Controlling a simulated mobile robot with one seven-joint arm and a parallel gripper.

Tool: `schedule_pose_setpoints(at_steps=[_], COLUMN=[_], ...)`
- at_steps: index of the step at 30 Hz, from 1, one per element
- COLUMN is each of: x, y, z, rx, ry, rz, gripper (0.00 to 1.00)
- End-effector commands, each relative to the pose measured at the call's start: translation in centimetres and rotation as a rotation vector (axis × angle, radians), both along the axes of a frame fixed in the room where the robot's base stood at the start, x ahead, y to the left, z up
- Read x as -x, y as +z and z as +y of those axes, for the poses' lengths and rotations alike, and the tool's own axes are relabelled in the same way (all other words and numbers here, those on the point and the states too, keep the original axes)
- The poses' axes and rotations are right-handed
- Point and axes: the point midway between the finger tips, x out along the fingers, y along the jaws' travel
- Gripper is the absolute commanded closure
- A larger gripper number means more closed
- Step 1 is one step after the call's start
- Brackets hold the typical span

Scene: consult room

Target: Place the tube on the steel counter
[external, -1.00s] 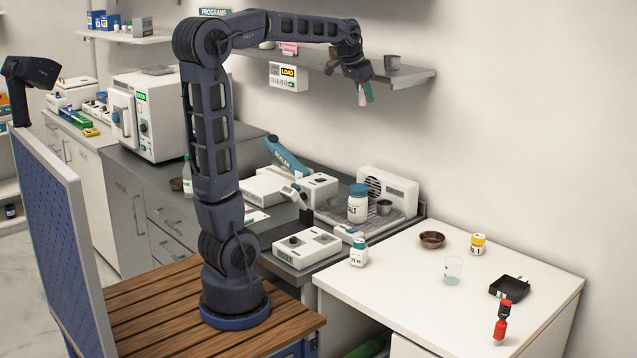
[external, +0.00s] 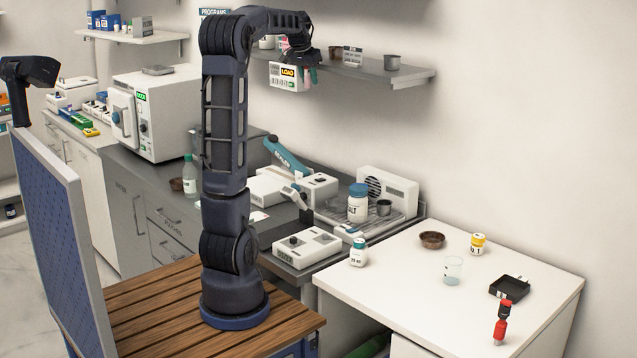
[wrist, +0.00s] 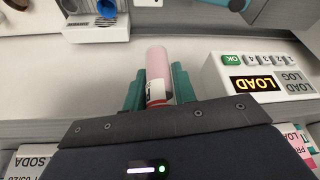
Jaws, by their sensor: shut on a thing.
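My gripper (external: 309,76) is high up, in front of the wall shelf and beside the white LOAD box. In the wrist view its teal fingers (wrist: 158,90) are shut on a pink tube (wrist: 157,72) with a white label and a red band near the gripper. The tube's far end sticks out beyond the fingers; its near end is hidden by the gripper body. The steel counter (external: 160,172), dark grey, runs along the wall far below my gripper. The tube is clear of it.
The LOAD box (wrist: 262,80) is close on the right in the wrist view. The counter carries a white oven (external: 150,115), a bottle (external: 190,178), a teal-armed sealer (external: 290,160) and a SALT jar (external: 357,205).

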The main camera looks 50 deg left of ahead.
Motion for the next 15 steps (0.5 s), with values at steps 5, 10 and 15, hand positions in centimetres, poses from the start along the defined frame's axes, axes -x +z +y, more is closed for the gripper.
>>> schedule_pose_setpoints(at_steps=[5,10,15], x=[0.6,1.5,2.6], y=[-0.4,-0.9,-1.4], z=[4.9,9.4,13.7], rx=[0.0,0.001,0.002], ry=[0.094,0.182,0.263], rz=[-0.001,-0.003,-0.004], gripper=[0.95,0.95,0.95])
